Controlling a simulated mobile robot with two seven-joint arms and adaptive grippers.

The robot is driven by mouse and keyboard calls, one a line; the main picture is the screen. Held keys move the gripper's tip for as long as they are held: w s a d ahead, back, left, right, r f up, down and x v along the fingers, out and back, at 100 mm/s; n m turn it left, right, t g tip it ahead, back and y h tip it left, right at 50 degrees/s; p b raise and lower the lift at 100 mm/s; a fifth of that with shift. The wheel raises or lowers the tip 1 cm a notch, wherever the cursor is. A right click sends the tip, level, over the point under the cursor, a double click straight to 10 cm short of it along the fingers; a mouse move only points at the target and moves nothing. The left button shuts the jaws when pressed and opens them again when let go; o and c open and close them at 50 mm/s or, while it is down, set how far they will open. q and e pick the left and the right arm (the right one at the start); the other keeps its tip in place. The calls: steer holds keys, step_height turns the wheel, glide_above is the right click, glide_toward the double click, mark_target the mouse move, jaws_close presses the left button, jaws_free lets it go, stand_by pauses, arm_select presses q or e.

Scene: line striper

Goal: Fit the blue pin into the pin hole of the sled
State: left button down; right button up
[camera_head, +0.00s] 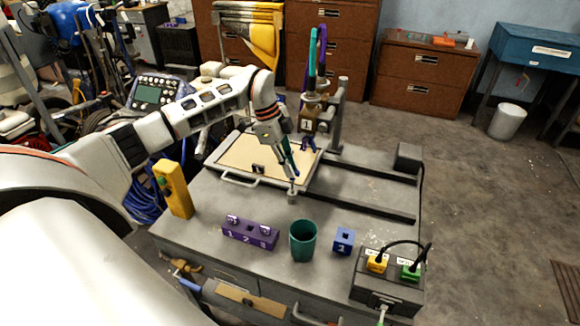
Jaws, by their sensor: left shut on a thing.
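My left gripper (291,174) reaches down over the near right corner of the tan-topped tray (236,165). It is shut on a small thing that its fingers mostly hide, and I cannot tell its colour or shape. A small grey piece (292,194) shows just below the fingertips; I cannot tell whether they touch. Behind the gripper stands an upright brassy unit marked 1 (307,126), with a dark blue part (310,145) low in front of it. I cannot make out a pin hole, nor tell which part is the sled. My right gripper is not in view.
On the bench (215,210) stand a yellow box (173,189), a purple numbered block (249,234), a teal cup (303,241), a blue block marked 1 (343,241) and a dark power box (387,289) with plugs. Dark rails (365,201) cross the right side.

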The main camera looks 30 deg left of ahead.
mark_target(290, 180)
arm_select(q)
steer(key=shift+f+b, duration=0.5)
steer(key=shift+f, duration=2.05)
stand_by(1.8)
steer(key=c, duration=1.7)
jaws_free()
steer(key=shift+p+v, duration=0.6)
steer(key=shift+v, duration=2.85)
